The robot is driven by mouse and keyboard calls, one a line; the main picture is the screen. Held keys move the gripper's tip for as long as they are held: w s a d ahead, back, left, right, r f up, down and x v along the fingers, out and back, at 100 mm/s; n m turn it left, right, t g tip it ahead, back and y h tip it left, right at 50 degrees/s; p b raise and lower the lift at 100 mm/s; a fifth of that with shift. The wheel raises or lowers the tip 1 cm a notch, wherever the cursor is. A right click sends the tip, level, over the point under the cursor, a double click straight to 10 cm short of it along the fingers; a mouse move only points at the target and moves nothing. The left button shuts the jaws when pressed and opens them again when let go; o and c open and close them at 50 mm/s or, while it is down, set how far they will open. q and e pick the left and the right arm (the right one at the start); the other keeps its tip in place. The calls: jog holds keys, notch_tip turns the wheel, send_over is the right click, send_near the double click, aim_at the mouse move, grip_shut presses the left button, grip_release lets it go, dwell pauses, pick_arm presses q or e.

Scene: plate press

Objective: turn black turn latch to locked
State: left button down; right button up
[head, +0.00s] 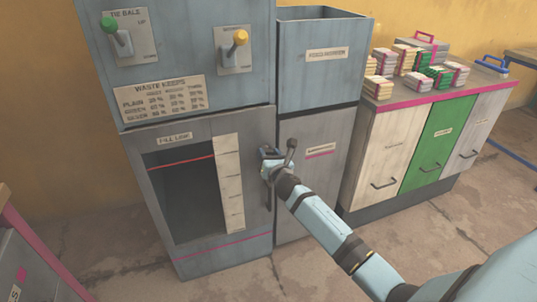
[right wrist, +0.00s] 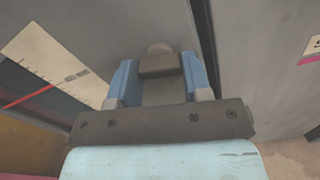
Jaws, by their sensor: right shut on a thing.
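My right gripper (head: 268,156) is at the right edge of the front door of the grey press (head: 255,240). In the right wrist view its two blue fingers (right wrist: 160,78) stand on either side of the black turn latch (right wrist: 160,64), shut on it. A round pale pivot (right wrist: 160,47) shows just beyond the dark block. In the head view the gripper and wrist largely hide the latch, so its angle is hard to tell. My left gripper is not in view.
The press has a green lever (head: 108,24) and a yellow lever (head: 240,38) above the door. A tall grey bin unit (head: 318,75) stands beside it. Bundles lie on a counter (head: 430,98) at right. The floor in front is clear.

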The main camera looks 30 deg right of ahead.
jog(key=m, duration=0.3)
jog(key=shift+m+p, duration=0.35)
jog(key=shift+m, duration=0.05)
jog(key=m, duration=0.2)
jog(key=shift+m, duration=0.4)
jog(key=shift+m+p, duration=0.3)
jog(key=shift+m, duration=0.1)
jog(key=m, duration=0.3)
jog(key=shift+m+p, duration=0.3)
jog(key=shift+p, duration=0.1)
jog(key=shift+m+p, duration=0.3)
jog(key=shift+m, duration=1.4)
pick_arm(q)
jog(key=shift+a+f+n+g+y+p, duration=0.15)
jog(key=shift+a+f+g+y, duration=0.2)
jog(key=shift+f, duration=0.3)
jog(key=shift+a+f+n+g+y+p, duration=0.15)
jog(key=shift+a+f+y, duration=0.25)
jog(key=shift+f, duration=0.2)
pick_arm(e)
jog(key=shift+m, duration=0.5)
